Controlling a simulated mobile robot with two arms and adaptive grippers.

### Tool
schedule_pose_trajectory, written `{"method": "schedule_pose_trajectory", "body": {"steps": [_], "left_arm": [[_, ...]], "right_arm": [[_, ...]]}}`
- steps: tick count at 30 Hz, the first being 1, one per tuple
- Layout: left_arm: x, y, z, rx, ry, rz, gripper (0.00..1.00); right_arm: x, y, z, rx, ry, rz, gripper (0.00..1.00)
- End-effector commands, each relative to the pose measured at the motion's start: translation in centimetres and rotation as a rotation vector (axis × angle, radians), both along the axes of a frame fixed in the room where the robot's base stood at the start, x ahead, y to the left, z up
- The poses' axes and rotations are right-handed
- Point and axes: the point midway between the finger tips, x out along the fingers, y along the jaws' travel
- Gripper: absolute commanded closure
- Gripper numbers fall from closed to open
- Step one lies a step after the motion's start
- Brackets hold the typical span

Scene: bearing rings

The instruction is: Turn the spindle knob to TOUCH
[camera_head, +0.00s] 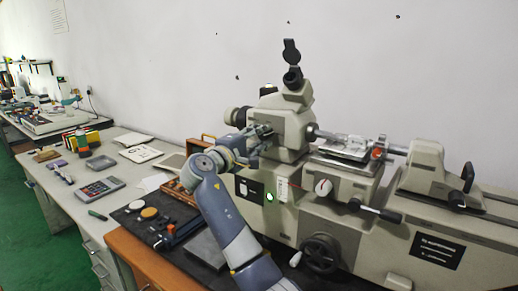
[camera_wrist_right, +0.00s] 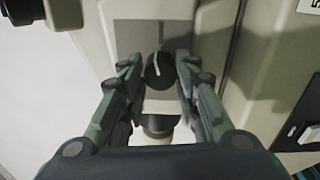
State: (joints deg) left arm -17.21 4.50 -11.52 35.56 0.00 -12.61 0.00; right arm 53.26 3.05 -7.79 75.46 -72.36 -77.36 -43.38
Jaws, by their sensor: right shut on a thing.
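The spindle knob (camera_wrist_right: 158,74) is a dark round knob with a pale pointer line, seen in the right wrist view in front of a grey plate (camera_wrist_right: 133,38). Its pointer leans slightly off the vertical in that view. My right gripper (camera_wrist_right: 160,80) has its two fingers on either side of the knob and is shut on it. In the head view my right gripper (camera_head: 262,133) is at the machine's (camera_head: 290,140) upper left housing and hides the knob. No TOUCH lettering can be read. My left gripper is not in view.
A green lamp (camera_head: 270,197), a white dial (camera_head: 323,187), a lever (camera_head: 380,212) and a handwheel (camera_head: 320,254) are on the machine's front. A wooden tray (camera_head: 179,189) and several small parts lie on the bench to the left. A calculator (camera_head: 101,187) lies farther left.

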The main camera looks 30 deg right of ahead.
Motion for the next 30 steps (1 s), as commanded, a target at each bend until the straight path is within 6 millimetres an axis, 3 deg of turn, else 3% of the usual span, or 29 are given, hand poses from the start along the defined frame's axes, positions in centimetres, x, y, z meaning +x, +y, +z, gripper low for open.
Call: {"method": "schedule_pose_trajectory", "body": {"steps": [3,12,30], "left_arm": [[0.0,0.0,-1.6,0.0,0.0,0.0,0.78],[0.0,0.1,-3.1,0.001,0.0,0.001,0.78],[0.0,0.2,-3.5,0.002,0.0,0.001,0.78]], "right_arm": [[0.0,0.0,-0.6,0.038,-0.079,0.0,0.94],[0.0,0.0,-0.6,0.097,-0.221,-0.002,0.94],[0.0,0.0,-0.5,0.121,-0.271,-0.003,0.94]]}}
